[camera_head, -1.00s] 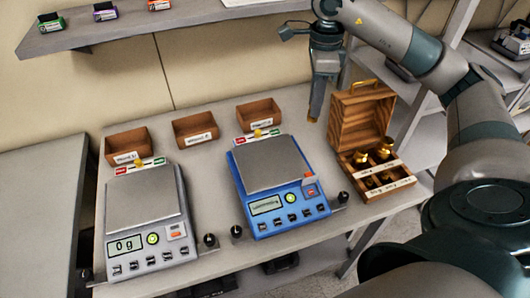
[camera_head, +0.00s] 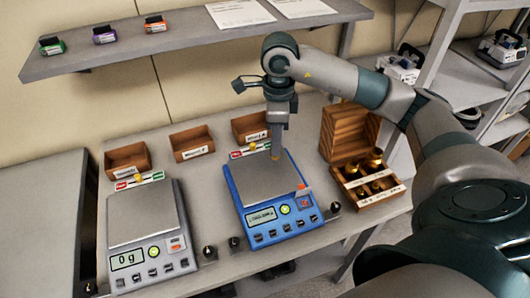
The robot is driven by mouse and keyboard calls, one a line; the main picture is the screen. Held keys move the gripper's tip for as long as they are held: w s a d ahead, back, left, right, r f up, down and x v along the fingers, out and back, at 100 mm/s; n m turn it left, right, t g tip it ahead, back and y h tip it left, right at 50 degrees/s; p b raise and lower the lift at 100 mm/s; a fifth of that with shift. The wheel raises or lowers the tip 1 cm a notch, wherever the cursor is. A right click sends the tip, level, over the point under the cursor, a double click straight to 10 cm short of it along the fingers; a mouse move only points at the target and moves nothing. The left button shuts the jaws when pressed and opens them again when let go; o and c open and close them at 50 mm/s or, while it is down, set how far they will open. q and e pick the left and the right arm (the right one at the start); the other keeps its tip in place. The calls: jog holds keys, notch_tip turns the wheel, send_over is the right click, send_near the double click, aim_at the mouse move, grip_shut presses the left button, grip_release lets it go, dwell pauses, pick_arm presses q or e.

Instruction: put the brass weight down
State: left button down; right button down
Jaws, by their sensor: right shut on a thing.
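My right gripper (camera_head: 276,150) points down over the back right part of the blue scale's pan (camera_head: 265,182). It is shut on a small brass weight (camera_head: 275,156), of which only a bit shows at the fingertips. I cannot tell whether the weight touches the pan. The blue scale (camera_head: 284,226) has a lit display that is too small to read. The grey scale (camera_head: 155,255) on the left has an empty pan and reads 0 g. An open wooden box (camera_head: 349,135) on the right holds several brass weights (camera_head: 376,160). My left gripper is not in view.
Three small brown bins (camera_head: 192,141) stand behind the scales. Small black knobs (camera_head: 234,243) stand along the front of the table. A shelf (camera_head: 200,42) with small coloured packs and papers hangs above. A shelving rack (camera_head: 455,75) stands at the right.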

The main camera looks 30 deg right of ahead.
jog(key=a, duration=0.1)
jog(key=a+f, duration=0.1)
jog(key=a+p, duration=0.1)
jog(key=shift+w+f, duration=0.3)
jog(key=shift+f, duration=0.1)
notch_tip(320, 180, down, 3)
jog(key=shift+f+p, duration=0.15)
jog(key=shift+p, duration=0.9)
jog(key=shift+f, duration=0.35)
